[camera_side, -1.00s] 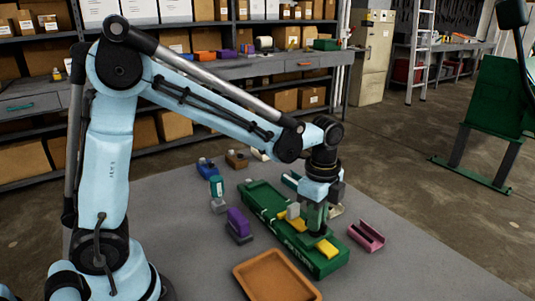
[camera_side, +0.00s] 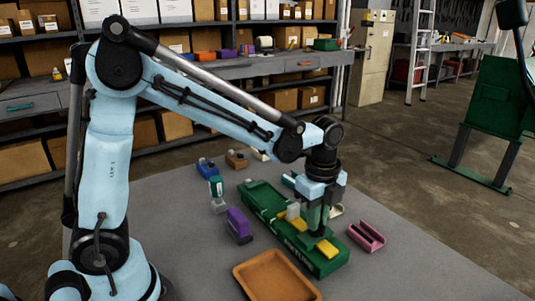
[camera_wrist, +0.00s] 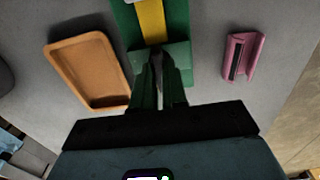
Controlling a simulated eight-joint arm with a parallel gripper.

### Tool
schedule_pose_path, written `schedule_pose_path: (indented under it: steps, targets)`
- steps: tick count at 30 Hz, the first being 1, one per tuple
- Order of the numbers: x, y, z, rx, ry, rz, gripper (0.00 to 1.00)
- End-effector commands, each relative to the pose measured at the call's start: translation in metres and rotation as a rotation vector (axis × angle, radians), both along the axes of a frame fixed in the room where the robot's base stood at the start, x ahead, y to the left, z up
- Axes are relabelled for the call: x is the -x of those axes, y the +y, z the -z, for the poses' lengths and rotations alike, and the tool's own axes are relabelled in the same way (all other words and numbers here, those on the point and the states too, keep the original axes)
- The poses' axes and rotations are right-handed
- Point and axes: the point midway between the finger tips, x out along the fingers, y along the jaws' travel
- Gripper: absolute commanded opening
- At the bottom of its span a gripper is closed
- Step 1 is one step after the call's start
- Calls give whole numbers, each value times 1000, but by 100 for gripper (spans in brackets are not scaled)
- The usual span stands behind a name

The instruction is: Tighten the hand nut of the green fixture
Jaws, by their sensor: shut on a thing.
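The green fixture (camera_side: 328,266) is a long green base with yellow parts on the grey table. It also shows at the top of the wrist view (camera_wrist: 179,20), with a yellow strip (camera_wrist: 152,22) along its middle. My gripper (camera_side: 317,230) points down over the near half of the fixture, between its yellow pieces. In the wrist view its fingertips (camera_wrist: 160,58) are close together at a green block on the fixture. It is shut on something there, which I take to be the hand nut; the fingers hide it.
An orange-brown tray (camera_side: 274,276) lies in front of the fixture. A pink channel piece (camera_side: 366,236) lies to its right. A purple block (camera_side: 238,222) and a green-and-white piece (camera_side: 216,187) stand to its left. The table's front right is clear.

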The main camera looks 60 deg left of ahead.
Motion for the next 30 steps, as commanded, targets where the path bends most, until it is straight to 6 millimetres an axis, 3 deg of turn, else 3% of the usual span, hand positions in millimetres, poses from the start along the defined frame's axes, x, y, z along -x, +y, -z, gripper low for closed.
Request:
schedule_pose_path:
  steps: [2,3,7,20,30]
  targets:
    - [0,0,0,-1,0,3,0]
    - [0,0,0,-1,0,2,17]
    - [0,0,0,-1,0,1,37]
    - [0,0,-7,0,0,0,38]
    - [0,0,-59,0,0,0,38]
